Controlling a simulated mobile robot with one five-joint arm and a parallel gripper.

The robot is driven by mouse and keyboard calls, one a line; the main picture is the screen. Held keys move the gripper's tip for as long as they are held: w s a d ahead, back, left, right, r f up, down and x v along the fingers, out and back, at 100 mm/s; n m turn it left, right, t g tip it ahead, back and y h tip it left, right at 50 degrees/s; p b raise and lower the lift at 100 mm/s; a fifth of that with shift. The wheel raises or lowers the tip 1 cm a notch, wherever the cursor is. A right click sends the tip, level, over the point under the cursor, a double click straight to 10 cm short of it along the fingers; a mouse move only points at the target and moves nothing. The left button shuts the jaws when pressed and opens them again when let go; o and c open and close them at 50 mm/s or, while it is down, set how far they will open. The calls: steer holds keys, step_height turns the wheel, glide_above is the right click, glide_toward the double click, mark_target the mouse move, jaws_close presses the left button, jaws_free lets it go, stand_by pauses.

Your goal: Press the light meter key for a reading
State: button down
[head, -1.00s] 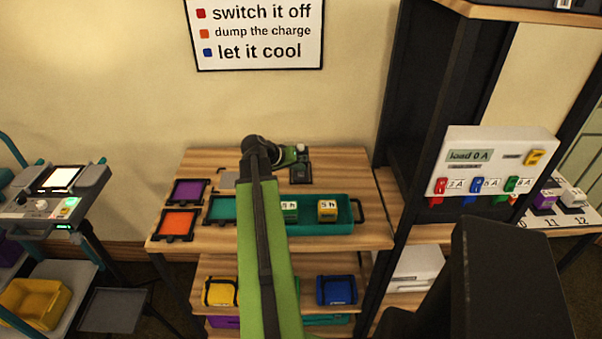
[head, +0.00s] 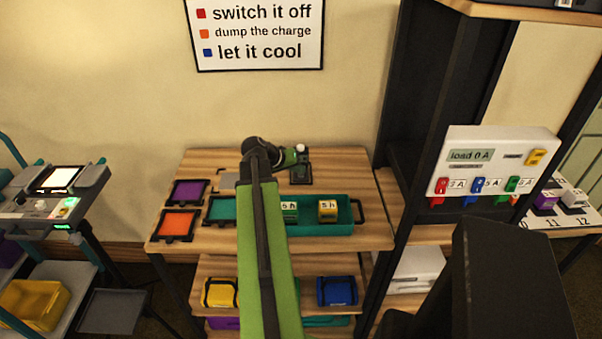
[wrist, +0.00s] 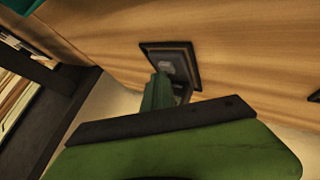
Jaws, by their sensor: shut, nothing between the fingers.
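A small dark plate (head: 301,174), which looks like the light meter, lies on the wooden bench top at the back. A white round knob (head: 300,148) shows at its back edge. In the wrist view the plate has a dark frame (wrist: 193,62) and a grey patch, probably the key, in its middle. My gripper (head: 302,159) is shut and empty, low over the plate. In the wrist view my green fingers (wrist: 164,92) overlap the plate's lower edge. I cannot tell whether the tips touch it, and they partly hide it.
A teal tray (head: 340,223) with two labelled blocks stands in front of the plate. Purple (head: 188,192) and orange (head: 179,224) framed pads lie at left. A dark rack post (head: 400,200) stands at right. Bare bench surrounds the plate's right side.

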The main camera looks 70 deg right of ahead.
mark_target(299, 175)
steer(key=shift+r+p, duration=0.6)
steer(key=shift+r, duration=0.15)
steer(key=shift+r, duration=0.1)
step_height(299, 175, up, 5)
steer(key=p, duration=0.5)
stand_by(0.3)
